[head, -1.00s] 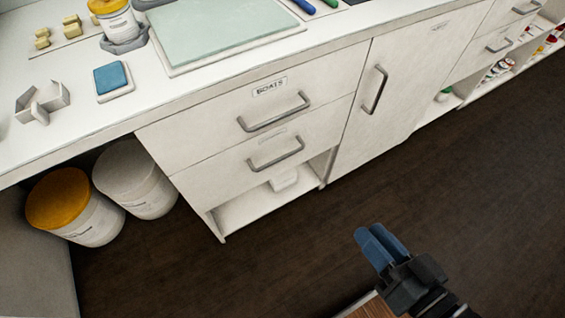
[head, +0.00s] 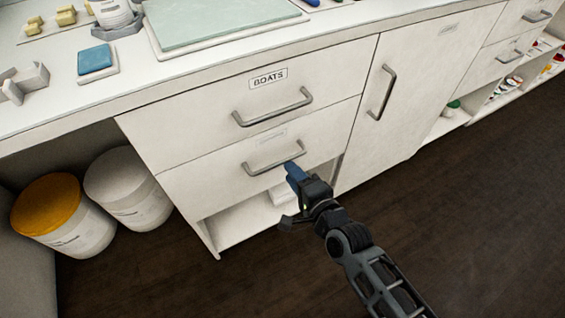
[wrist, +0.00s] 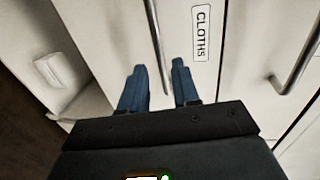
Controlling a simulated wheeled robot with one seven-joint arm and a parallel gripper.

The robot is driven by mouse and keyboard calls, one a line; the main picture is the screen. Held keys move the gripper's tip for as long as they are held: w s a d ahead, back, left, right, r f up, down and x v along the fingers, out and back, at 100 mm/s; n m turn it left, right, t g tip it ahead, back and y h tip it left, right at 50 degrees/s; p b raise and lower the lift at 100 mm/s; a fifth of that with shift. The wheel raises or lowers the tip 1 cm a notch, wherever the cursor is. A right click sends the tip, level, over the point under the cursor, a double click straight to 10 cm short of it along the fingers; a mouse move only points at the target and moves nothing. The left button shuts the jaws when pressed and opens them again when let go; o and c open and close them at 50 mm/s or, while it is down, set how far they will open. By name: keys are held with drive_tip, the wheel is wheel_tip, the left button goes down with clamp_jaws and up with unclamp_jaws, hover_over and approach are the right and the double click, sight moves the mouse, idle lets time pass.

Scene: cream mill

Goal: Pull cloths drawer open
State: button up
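The cloths drawer (head: 215,178) is the lower of two stacked white drawers and stands shut. Its label (wrist: 200,33) reads CLOTHS in the wrist view and is too faint to read in the head view. Its grey bar handle (head: 270,163) also shows in the wrist view (wrist: 155,40). My gripper (head: 294,172) is at the right end of this handle. In the wrist view its two blue fingers (wrist: 159,78) are apart, and the bar runs between them in the picture. I cannot tell whether the fingertips reach past the bar or touch it.
The BOATS drawer (head: 200,123) is right above, with its own handle (head: 272,108). A cupboard door (head: 415,85) is to the right. An open shelf (head: 235,222) lies below. Two tubs (head: 65,215) stand under the counter at left. The dark floor in front is clear.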

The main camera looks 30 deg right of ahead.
sight(282, 161)
drive_tip(key=x, duration=0.6)
clamp_jaws()
idle(0.5)
